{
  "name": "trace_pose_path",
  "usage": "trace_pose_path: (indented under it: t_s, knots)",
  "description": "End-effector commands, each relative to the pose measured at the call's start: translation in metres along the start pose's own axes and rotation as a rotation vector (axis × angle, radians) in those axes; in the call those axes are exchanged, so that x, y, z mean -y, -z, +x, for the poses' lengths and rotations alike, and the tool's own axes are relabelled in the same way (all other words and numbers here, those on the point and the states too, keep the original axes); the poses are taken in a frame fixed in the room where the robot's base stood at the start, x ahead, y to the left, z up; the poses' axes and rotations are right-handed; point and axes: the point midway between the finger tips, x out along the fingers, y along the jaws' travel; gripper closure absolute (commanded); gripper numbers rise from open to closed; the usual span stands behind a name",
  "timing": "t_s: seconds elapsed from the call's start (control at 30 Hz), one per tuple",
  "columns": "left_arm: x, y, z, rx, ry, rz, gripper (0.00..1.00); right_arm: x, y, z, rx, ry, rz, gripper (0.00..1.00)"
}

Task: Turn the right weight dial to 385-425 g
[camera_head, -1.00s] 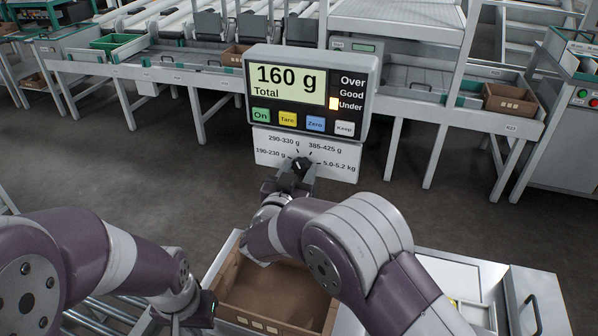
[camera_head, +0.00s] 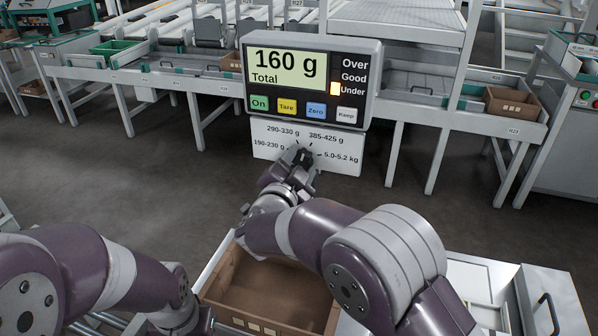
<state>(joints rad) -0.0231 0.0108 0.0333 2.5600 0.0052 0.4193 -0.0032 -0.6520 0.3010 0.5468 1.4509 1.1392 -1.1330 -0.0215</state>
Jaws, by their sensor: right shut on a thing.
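The weight dial (camera_head: 304,155) is a small dark knob on the white label plate (camera_head: 345,143) below the scale display (camera_head: 309,80). Labels around it read 190-230 g, 290-330 g, 385-425 g and 5.0-5.2 kg. My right gripper (camera_head: 302,162) is shut on the dial from below and in front. Its fingers hide much of the knob, so I cannot tell its exact pointing. The display reads 160 g Total, with the lamp beside Under lit. My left gripper (camera_head: 203,324) is low at the bottom edge, mostly cut off, away from the dial.
A cardboard box (camera_head: 265,290) sits below my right forearm. On and Tare, Zero and Keep buttons (camera_head: 317,110) line the display's lower edge, close above the dial. Conveyor benches (camera_head: 460,115) stand behind, across open grey floor.

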Motion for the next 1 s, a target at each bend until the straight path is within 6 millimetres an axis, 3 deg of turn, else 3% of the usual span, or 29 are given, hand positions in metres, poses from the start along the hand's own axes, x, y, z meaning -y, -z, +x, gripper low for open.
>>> trace_pose_path:
  t_s: [0.3,0.87,0.9,0.97,1.0]
  knots:
    - [0.000,-0.002,0.015,0.000,0.000,0.000,1.00,-0.002,-0.001,0.000,0.000,-0.001,0.131,0.84]
    - [0.000,-0.002,0.017,0.000,0.000,0.000,1.00,-0.001,0.000,0.000,0.000,-0.001,0.162,0.84]
    - [0.000,-0.002,0.017,0.000,0.000,0.000,1.00,-0.001,0.000,0.000,0.000,-0.001,0.162,0.50]
    - [0.000,-0.002,0.017,0.000,0.000,0.000,1.00,-0.001,0.000,0.000,0.000,-0.001,0.162,0.30]
    - [0.000,-0.002,0.017,0.000,0.000,0.000,1.00,-0.001,0.000,0.000,0.000,-0.001,0.162,0.28]
